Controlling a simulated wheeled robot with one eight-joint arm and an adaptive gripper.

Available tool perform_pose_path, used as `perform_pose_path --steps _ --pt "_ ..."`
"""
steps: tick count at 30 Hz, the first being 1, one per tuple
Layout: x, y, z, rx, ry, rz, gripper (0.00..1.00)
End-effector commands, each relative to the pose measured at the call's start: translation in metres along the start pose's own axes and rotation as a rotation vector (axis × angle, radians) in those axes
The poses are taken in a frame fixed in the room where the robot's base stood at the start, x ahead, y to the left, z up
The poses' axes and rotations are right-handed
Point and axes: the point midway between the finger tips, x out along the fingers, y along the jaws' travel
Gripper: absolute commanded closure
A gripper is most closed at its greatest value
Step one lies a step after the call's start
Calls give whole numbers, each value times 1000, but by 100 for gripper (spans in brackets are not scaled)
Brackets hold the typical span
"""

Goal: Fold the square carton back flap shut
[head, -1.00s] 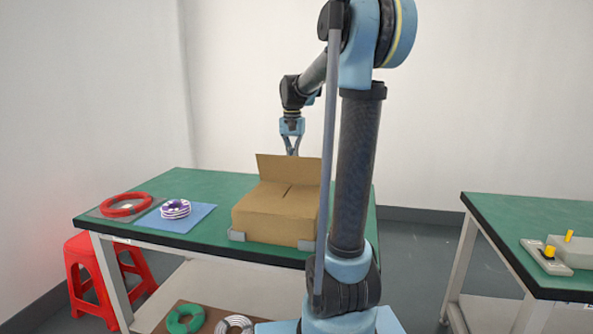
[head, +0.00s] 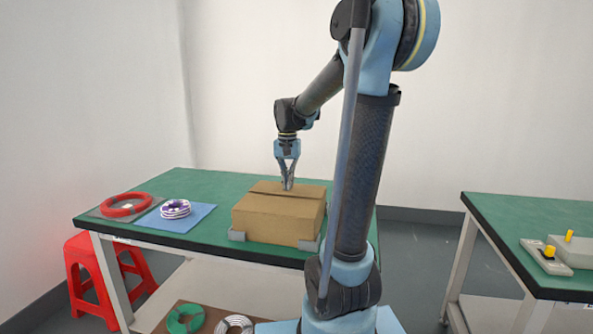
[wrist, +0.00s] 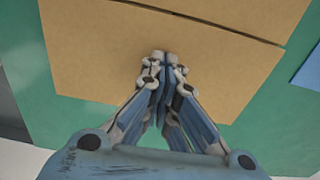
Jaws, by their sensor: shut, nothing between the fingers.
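The square carton (head: 277,220) stands on the green-topped table. Its back flap (head: 292,188) lies folded down over the top, nearly flat, with a thin dark seam between it and the front part of the top. My gripper (head: 288,188) is shut and empty, pointing down at the back flap with its fingertips at or just above it. In the wrist view the shut fingertips (wrist: 162,58) lie over the brown flap (wrist: 90,55), and the seam (wrist: 205,20) runs beyond them. I cannot tell whether the tips touch the cardboard.
Grey corner brackets (head: 236,235) sit at the carton's front base. To its left on the table (head: 225,182) are a purple-and-white spool (head: 175,208) on a blue sheet and a red cable coil (head: 125,204). A second table (head: 530,215) stands at the right.

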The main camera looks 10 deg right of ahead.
Motion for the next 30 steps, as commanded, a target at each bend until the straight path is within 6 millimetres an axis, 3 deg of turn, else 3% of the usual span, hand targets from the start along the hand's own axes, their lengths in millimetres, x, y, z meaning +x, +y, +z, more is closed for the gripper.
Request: perform_pose_path --steps 15,30 --pt "2 0 0 0 0 0 100" --pt "-52 0 0 0 0 0 100"
